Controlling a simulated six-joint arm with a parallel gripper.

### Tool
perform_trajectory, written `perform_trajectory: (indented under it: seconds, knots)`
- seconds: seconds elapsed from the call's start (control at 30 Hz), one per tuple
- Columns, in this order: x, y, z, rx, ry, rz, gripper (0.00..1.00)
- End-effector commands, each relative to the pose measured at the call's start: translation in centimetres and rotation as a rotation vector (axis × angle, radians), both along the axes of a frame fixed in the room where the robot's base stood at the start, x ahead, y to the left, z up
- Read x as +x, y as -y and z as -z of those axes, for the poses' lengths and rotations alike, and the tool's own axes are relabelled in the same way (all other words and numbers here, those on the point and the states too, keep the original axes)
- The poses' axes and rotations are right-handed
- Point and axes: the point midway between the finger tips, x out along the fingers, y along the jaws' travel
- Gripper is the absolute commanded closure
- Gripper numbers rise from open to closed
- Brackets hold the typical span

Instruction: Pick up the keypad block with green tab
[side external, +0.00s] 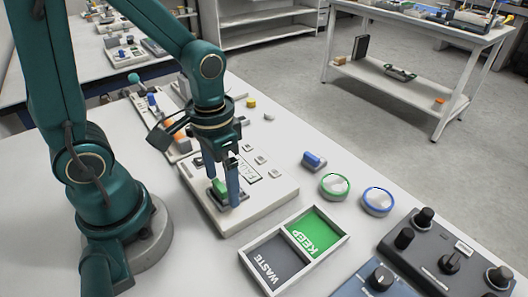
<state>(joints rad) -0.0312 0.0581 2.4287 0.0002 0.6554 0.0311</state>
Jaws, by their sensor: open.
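The block with the green tab (219,187) sits at the near left part of a white board (262,204), over a dark recess or base. My gripper (221,191) points straight down over it and is open. One blue finger stands on the far left side of the green tab and the other on the near right side. The fingers partly hide the block, and I cannot tell whether either touches it.
Several small grey blocks and a lettered label (246,170) are on the same board. A tray (295,246) marked KEEP and WASTE lies in front. A blue-topped block (314,160), a green-ringed dish (335,186) and a blue-ringed dish (377,200) stand right. Knobbed control boxes (440,262) fill the near right.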

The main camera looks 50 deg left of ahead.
Motion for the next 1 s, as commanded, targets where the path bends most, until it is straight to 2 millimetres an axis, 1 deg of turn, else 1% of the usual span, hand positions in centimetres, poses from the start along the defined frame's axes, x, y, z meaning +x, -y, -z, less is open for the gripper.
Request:
perform_trajectory:
  seconds: [0.1, 0.37, 0.4, 0.47, 0.5, 0.57, 0.6, 0.63, 1.0]
  knots:
    - [-0.08, 0.00, 0.64, 0.000, -0.002, 0.000, 0.10]
    - [-0.04, 0.00, 0.78, 0.000, 0.001, 0.000, 0.10]
    - [-0.04, 0.00, 0.78, 0.000, 0.001, 0.000, 0.14]
    - [-0.04, 0.00, 0.77, 0.000, 0.001, 0.000, 0.37]
    - [-0.04, 0.00, 0.77, 0.000, 0.001, 0.000, 0.52]
    - [-0.04, 0.00, 0.77, 0.000, 0.001, 0.000, 0.75]
    - [-0.04, 0.00, 0.76, 0.000, 0.001, 0.000, 0.90]
    - [-0.04, 0.00, 0.76, 0.000, 0.001, 0.000, 1.00]
    - [0.04, 0.00, 0.41, 0.000, 0.004, 0.000, 1.00]
